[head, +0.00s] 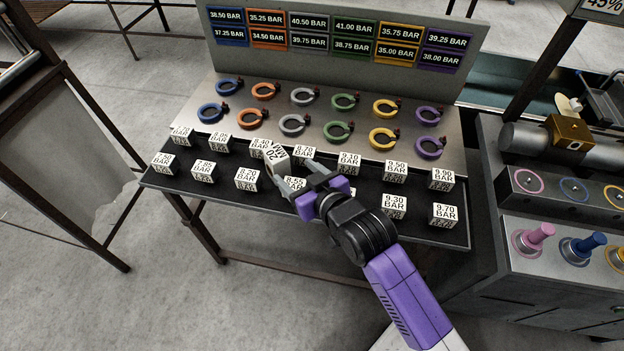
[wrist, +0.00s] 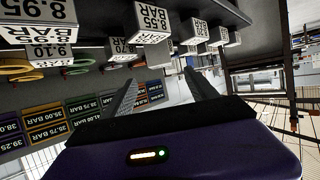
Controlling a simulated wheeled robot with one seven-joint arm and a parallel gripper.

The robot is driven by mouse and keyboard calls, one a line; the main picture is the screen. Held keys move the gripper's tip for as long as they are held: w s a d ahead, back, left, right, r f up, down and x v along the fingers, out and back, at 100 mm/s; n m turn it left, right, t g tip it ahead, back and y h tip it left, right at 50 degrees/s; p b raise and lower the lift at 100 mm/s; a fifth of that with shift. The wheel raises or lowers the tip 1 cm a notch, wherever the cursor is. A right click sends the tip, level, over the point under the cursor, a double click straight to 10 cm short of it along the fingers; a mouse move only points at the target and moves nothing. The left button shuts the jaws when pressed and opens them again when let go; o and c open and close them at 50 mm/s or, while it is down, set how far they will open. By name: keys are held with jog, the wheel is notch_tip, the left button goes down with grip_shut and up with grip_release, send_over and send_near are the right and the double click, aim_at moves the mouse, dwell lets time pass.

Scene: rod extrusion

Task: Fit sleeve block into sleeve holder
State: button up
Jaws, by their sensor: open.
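My gripper (head: 292,172) is open over the front tray of the table, its two grey fingers pointing to the back left. A tilted grey block marked 20 MM (head: 275,154) shows just beyond the fingertips; it may be the sleeve block. I cannot tell whether the fingers touch it. In the wrist view, the open fingers (wrist: 160,77) show with no clear block between them. A gold block with a hole (head: 570,132) sits on a grey cylinder at the right; I cannot tell whether it is the sleeve holder.
Several white BAR cubes (head: 246,179) stand in rows on the black tray (head: 225,206) around my gripper. Coloured open rings (head: 302,95) lie on the metal shelf behind, below a label board (head: 330,65). A grey machine (head: 490,250) with coloured pegs (head: 583,243) stands at the right.

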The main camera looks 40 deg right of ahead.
jog(key=s+a+y, duration=0.1)
jog(key=s+a, duration=0.3)
jog(key=s, duration=0.7)
jog(key=s+a+r+n+t, duration=0.1)
jog(key=s+a, duration=0.3)
jog(key=s, duration=0.8)
jog(key=shift+y, duration=0.4)
jog(key=shift+n+y, duration=0.4)
jog(key=shift+n, duration=0.2)
jog(key=s+r, duration=0.1)
jog(key=s, duration=0.1)
jog(key=s+r, duration=0.2)
jog(key=s+a+r, duration=0.1)
jog(key=s+r, duration=0.1)
jog(key=s, duration=0.1)
jog(key=shift+s+r, duration=0.1)
jog(key=shift+r, duration=0.05)
jog(key=shift+c, duration=0.2)
jog(key=shift+s+r, duration=0.25)
jog(key=shift+c, duration=0.6)
